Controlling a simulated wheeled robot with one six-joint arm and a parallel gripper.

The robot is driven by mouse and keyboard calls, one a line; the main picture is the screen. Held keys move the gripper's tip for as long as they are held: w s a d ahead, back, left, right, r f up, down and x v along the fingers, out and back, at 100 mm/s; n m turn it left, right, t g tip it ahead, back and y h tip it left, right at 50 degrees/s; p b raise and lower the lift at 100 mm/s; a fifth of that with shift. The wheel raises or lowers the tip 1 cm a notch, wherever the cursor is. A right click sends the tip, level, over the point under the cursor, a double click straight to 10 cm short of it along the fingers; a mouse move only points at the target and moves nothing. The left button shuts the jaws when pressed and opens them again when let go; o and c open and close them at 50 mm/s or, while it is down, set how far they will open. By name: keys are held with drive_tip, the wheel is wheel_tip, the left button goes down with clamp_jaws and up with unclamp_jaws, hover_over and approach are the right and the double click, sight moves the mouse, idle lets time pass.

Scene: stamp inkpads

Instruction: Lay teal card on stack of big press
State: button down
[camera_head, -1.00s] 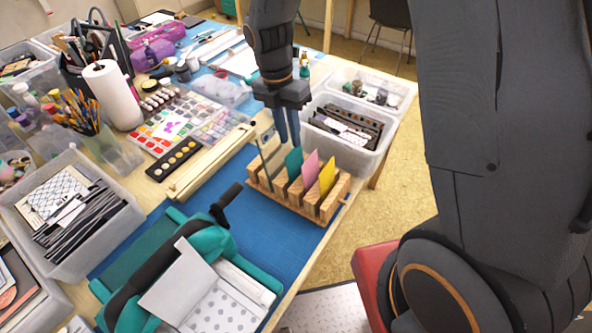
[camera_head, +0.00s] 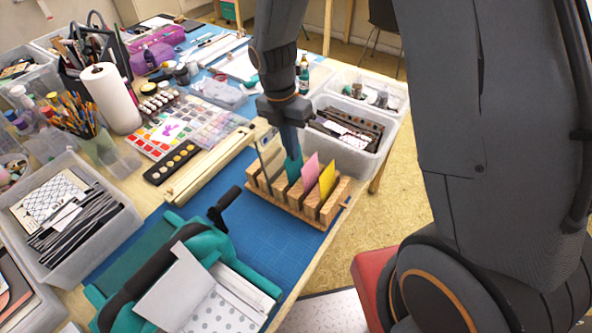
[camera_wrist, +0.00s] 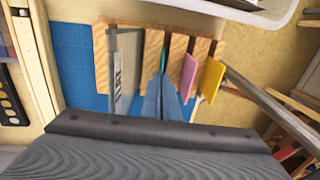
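The teal card (camera_head: 294,169) stands upright in a slot of the wooden rack (camera_head: 318,217). My gripper (camera_head: 291,155) points down over it, with its blue fingers at the card's top. In the wrist view, the fingertips (camera_wrist: 163,84) lie close together at a thin teal edge (camera_wrist: 163,59); whether they clamp it is not clear. The teal-and-black big press (camera_head: 207,243) stands at the front left. A plain pale sheet (camera_head: 178,288) slopes on it, beside white dotted sheets (camera_head: 218,314).
A pink card (camera_head: 310,171) and a yellow card (camera_head: 327,179) stand right of the teal card. A grey plate (camera_wrist: 122,70) stands to its left. The press's black handle (camera_head: 226,206) rises near the rack. Blue mat (camera_head: 272,245) lies clear between them.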

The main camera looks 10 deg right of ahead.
drive_tip(key=shift+r, duration=0.1)
wheel_tip(320, 180, up, 7)
drive_tip(key=p, duration=0.6)
drive_tip(key=shift+w+a, duration=0.4)
drive_tip(key=shift+a, duration=0.05)
drive_tip(key=shift+r, duration=0.15)
